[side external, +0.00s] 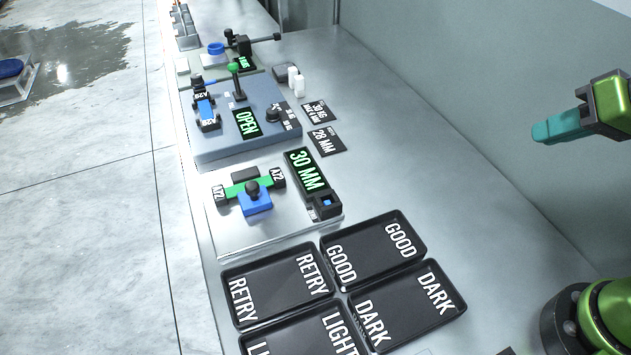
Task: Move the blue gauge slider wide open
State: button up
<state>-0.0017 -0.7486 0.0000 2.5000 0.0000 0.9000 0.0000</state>
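The gauge display (306,172) reads 30 MM in green. My gripper (548,132) is at the upper right, raised and well away from the slider. Its teal fingers overlap from this side, so whether they are open or shut is unclear. Nothing is seen held in it.
Four black trays stand in front of the gauge, including RETRY (238,321), GOOD (385,279) and DARK (420,338). Behind the gauge is a blue-grey station (215,152) whose display reads OPEN. Cards (325,141) lie beside it. The right side of the bench (450,190) is clear.

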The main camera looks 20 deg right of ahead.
jog(key=o, duration=0.7)
jog(key=f, duration=0.1)
jog(key=w+a+f+g, duration=0.2)
jog(key=shift+f+y, duration=0.4)
jog(key=shift+o, duration=0.3)
jog(key=w+a+f+m+g+y, duration=0.2)
jog(key=w+a+f+m+y, duration=0.1)
jog(key=a, duration=0.4)
jog(key=w+a+f+m+g+y, duration=0.2)
jog(key=w+a+f+m+y, duration=0.1)
jog(key=w+a+f+m, duration=0.2)
jog(key=shift+w+a+f+g, duration=0.4)
jog(key=shift+w+a+f, duration=0.05)
jog(key=shift+a, duration=0.75)
jog(key=m+t+y, duration=0.3)
jog(key=m+y, duration=0.1)
jog(key=m, duration=0.5)
send_near(253, 184)
jog(key=x, duration=0.9)
jog(key=shift+c, duration=0.4)
grip_shut()
